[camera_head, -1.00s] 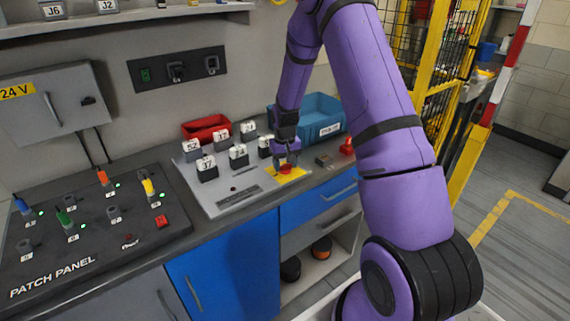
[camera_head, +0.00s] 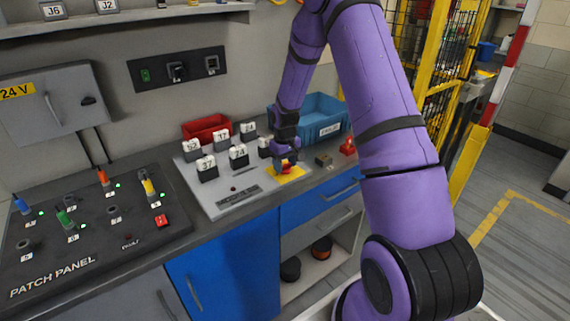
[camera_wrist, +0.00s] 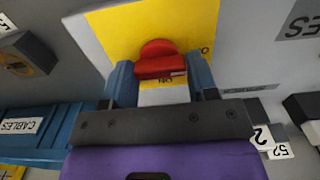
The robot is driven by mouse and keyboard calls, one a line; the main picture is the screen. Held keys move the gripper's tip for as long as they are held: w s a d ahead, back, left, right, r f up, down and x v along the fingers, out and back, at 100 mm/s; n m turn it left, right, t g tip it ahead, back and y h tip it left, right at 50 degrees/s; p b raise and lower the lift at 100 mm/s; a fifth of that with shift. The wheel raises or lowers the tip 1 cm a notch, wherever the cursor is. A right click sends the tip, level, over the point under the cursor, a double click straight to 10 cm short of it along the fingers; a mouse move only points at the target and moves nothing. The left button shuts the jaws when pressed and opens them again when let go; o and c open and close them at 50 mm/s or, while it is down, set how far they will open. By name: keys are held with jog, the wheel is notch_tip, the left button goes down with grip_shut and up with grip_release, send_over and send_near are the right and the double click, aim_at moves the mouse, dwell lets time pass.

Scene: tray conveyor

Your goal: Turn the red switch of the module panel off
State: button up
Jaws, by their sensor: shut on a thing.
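The module panel (camera_head: 222,203) is a light grey plate on the bench. Its red switch (camera_wrist: 160,60) sits on a yellow label (camera_wrist: 190,22) at the panel's front right corner. In the wrist view the switch has a round base and a bar-like handle. My gripper (camera_wrist: 160,75) has its two blue-grey fingers on either side of the handle and is shut on it. In the head view my gripper (camera_head: 285,163) is low over the yellow label and partly hides the switch. Print beside the switch is only partly readable.
Several numbered modules (camera_head: 239,157) stand on the panel left of my gripper. A red bin (camera_head: 206,128) and a blue bin (camera_head: 312,115) stand behind. A red object (camera_head: 347,146) and a small grey box (camera_head: 324,161) lie to the right. The patch panel (camera_head: 70,240) is at left.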

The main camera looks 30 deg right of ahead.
aim_at(285, 164)
jog(key=o, duration=0.9)
jog(key=shift+o, duration=0.2)
jog(key=shift+r, duration=0.1)
notch_tip(285, 164, up, 11)
jog(key=shift+f, duration=0.2)
